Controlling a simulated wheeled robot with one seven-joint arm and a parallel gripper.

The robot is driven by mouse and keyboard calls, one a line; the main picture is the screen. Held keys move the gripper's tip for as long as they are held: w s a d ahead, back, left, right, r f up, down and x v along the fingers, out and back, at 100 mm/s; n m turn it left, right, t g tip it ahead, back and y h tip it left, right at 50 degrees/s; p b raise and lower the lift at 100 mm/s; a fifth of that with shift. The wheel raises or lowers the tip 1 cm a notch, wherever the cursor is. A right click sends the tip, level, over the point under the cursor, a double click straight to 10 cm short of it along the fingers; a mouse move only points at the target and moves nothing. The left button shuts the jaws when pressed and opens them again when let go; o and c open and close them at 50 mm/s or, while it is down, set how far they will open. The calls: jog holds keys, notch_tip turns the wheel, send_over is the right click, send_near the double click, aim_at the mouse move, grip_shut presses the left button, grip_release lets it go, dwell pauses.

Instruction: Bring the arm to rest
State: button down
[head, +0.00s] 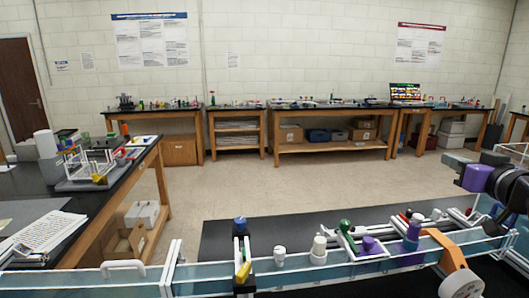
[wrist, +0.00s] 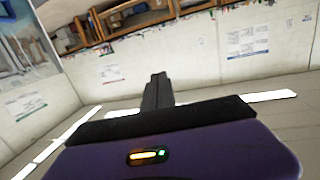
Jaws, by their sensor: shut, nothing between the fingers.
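My gripper (wrist: 157,92) shows in the wrist view as two dark fingers pressed together beyond its purple body, with nothing between them. In the head view, my gripper (head: 450,162) is at the right edge, raised above the right end of the front bench and pointing left. Its purple housing and my black wrist show behind it. The rest of my arm is partly cut off by the picture's edge. The wrist view is tilted and shows walls, posters and a wooden shelf, with no object near the fingers.
A pale rail (head: 330,272) with bluish panels crosses the foreground, with small knobs and an orange bracket (head: 450,252) along it. A black side table (head: 95,205) with a small white frame stands at left. Workbenches (head: 330,108) line the back wall. The middle floor is clear.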

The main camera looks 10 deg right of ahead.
jog(key=s+a+f+m+t+h, duration=0.1)
jog(key=s+a+f+m+h, duration=0.1)
jog(key=s+a+f, duration=0.6)
jog(key=s+a+f+m+t+h, duration=0.2)
jog(key=s+a+f, duration=0.4)
jog(key=f, duration=0.4)
jog(key=s+a+f+n+g+y, duration=0.1)
jog(key=s+a+f, duration=0.3)
jog(key=s, duration=0.7)
jog(key=s+a+f+n+g+y, duration=0.2)
jog(key=s+a+f+n+y, duration=0.1)
jog(key=s, duration=0.8)
jog(key=s+a+f+n+g+y, duration=0.1)
jog(key=s+a+f, duration=0.4)
jog(key=s, duration=0.6)
jog(key=shift+s+a+f+n+g+y, duration=0.4)
jog(key=shift+a+y, duration=0.3)
jog(key=shift+a, duration=0.2)
